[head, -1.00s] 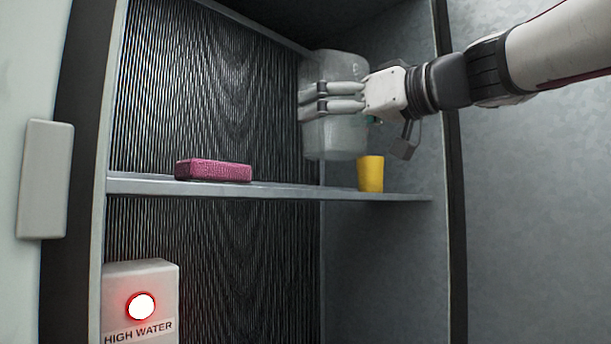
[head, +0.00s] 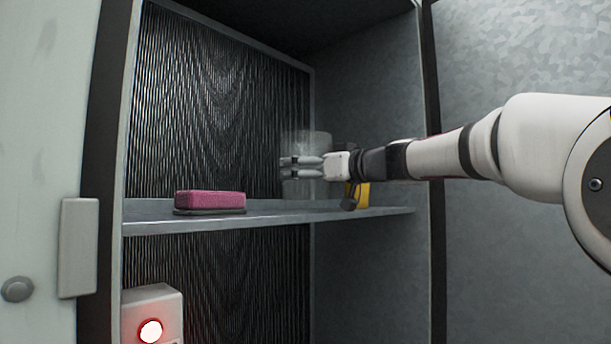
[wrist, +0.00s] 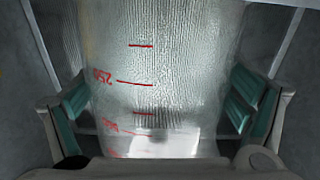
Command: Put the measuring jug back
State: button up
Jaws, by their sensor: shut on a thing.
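The clear measuring jug (head: 306,143) is upright at the back right of the shelf (head: 270,222) in the head view. My gripper (head: 287,167) is shut around its sides, with the fingers across its middle. The jug's base is at or just over the shelf; I cannot tell whether it touches. In the wrist view the jug (wrist: 185,60), with red marks and numbers, fills the space between the teal finger pads.
A pink sponge-like block (head: 210,200) lies on a dark base at the left. Bare shelf lies between block and jug. A box with a lit red lamp (head: 150,330) is below.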

jog(key=shift+s+f, duration=0.15)
jog(key=shift+f, duration=0.7)
jog(key=shift+f, duration=0.1)
jog(key=o, duration=1.2)
jog(key=shift+o, duration=0.2)
jog(key=shift+s+d, duration=0.1)
jog(key=shift+d, duration=0.1)
jog(key=b+v, duration=0.2)
jog(key=v, duration=0.9)
jog(key=shift+s+d+b, duration=0.15)
jog(key=shift+s+b, duration=0.05)
jog(key=shift+b, duration=0.15)
